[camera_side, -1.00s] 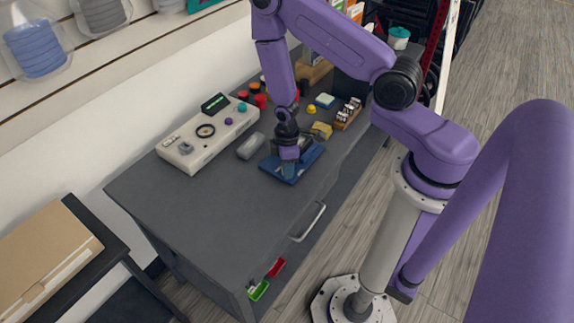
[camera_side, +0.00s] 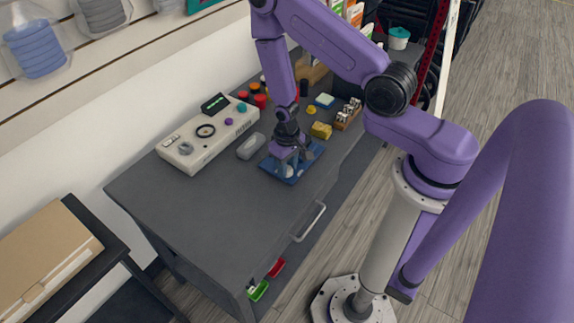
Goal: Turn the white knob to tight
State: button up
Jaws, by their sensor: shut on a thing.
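A blue plate-like base (camera_side: 311,158) lies on the dark grey workbench (camera_side: 200,220). A small white round thing, apparently the white knob (camera_side: 287,171), shows on this base. My gripper (camera_side: 286,167) points down over the base, with its fingers on either side of the knob and shut on it. The fingers hide part of the knob. Any mark for tight or loose is too small to read.
A white control panel (camera_side: 185,160) with a dial and coloured knobs stands left of the base. A grey block (camera_side: 250,146) lies between them. A yellow block (camera_side: 321,131) and a wooden rack (camera_side: 344,124) stand to the right. The bench's front left is clear.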

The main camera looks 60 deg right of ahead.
jog(key=shift+m, duration=1.6)
jog(key=o, duration=1)
jog(key=shift+o, duration=0.2)
notch_tip(320, 180, up, 18)
jog(key=shift+f, duration=0.25)
